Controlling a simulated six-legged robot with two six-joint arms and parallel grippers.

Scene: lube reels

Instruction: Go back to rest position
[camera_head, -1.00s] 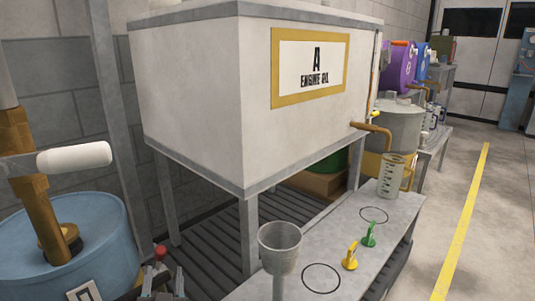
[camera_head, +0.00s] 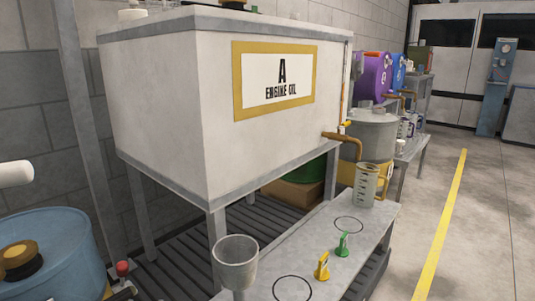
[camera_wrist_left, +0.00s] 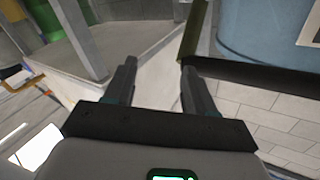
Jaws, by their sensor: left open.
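My left gripper (camera_wrist_left: 157,75) shows in the left wrist view. Its two dark fingers are spread apart and nothing is held between them. Behind the fingers are a pale wall-like surface and a blue rounded drum, in a strongly tilted picture. I cannot make out the left gripper with certainty in the head view. My right gripper is in neither view.
The white engine oil tank (camera_head: 160,100) stands on grey legs. A low bench (camera_head: 320,225) holds a grey funnel (camera_head: 236,262), yellow (camera_head: 322,267) and green (camera_head: 342,245) fittings and a measuring jug (camera_head: 365,186). A blue drum (camera_head: 55,255) stands at left. Right floor is clear.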

